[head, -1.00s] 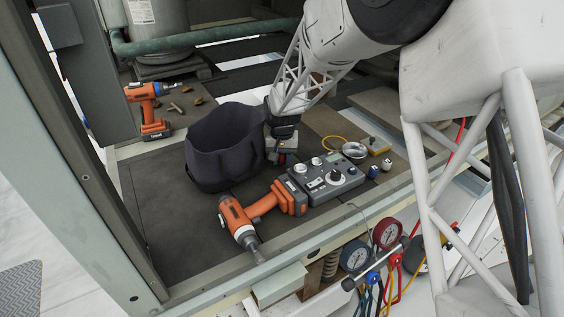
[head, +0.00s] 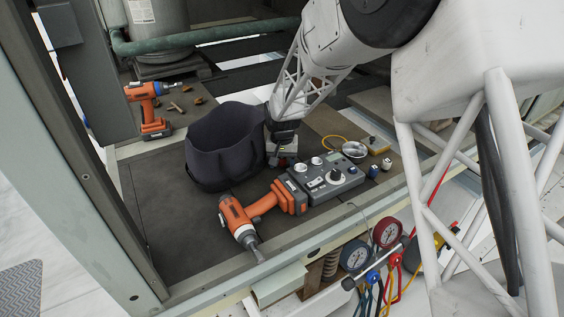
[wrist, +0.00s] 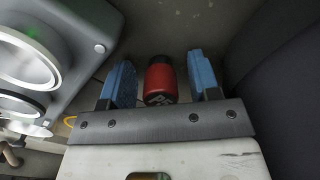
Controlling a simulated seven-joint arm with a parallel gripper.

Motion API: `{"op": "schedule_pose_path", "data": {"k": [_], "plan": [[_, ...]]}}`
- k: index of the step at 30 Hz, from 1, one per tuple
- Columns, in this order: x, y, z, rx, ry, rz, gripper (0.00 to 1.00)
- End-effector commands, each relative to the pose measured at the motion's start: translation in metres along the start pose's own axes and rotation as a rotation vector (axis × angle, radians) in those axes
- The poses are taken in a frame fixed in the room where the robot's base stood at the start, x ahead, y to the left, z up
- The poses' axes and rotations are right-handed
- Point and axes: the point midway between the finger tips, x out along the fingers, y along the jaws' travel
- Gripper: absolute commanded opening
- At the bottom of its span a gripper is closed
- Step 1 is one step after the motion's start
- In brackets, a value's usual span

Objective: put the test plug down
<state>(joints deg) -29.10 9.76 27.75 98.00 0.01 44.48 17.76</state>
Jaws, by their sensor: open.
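The test plug, which I take to be the short red cylinder with a dark marked end (wrist: 160,82), is between my gripper's blue fingers in the wrist view. A gap shows on each side of it, so my open gripper (wrist: 160,66) is around it without visible contact. It appears to rest on the dark deck, though its far end is hard to make out. In the head view my gripper (head: 282,157) is low over the deck, between the dark bag and the grey meter box, and the plug is mostly hidden there.
The open dark bag (head: 222,165) stands close on the left. The grey meter box (head: 328,180) is close on the right. An orange drill (head: 238,220) lies in front; another (head: 148,100) stands behind left. Small plugs (head: 373,172) and gauges (head: 388,232) are to the right.

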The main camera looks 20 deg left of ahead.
Motion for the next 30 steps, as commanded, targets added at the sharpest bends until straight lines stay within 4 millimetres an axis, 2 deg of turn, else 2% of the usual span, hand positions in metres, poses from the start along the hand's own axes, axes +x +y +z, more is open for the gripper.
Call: {"op": "schedule_pose_path", "data": {"k": [8,14,30], "plan": [[-0.005,0.0,0.0,0.0,0.001,0.0,0.56],[-0.021,0.0,0.0,0.0,0.001,0.0,0.56],[-0.102,0.0,0.0,0.0,0.001,0.0,0.56]]}}
